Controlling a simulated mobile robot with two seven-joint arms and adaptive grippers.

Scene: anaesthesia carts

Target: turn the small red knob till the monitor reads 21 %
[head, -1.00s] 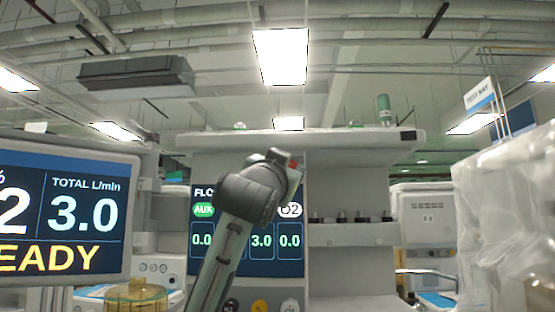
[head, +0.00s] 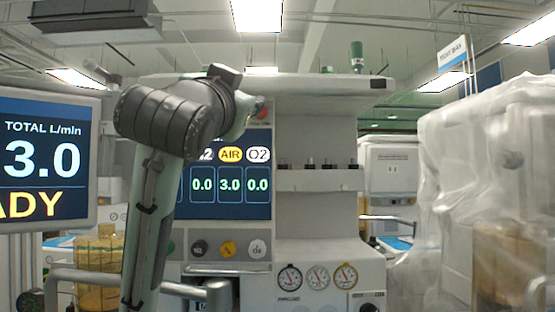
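The monitor (head: 46,160) is cut off at the left edge; it reads TOTAL L/min 3.0 and "ADY", and the percent reading is out of view. A small red round part (head: 262,113) shows above the flow screen (head: 230,185), partly behind my arm's end; I cannot tell whether it is the red knob. My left arm rises in front of the cart, its dark wrist joint covering part of the screen. My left gripper (head: 243,112) points away near the red part; its fingers are hidden and contact is unclear. My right gripper is not in view.
The flow screen shows 0.0, 3.0, 0.0. Below it are a yellow knob (head: 228,249) and a white knob (head: 257,248), with several gauges (head: 317,277) at right. A metal rail (head: 215,268) crosses the front. A plastic-covered unit (head: 490,190) stands at right.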

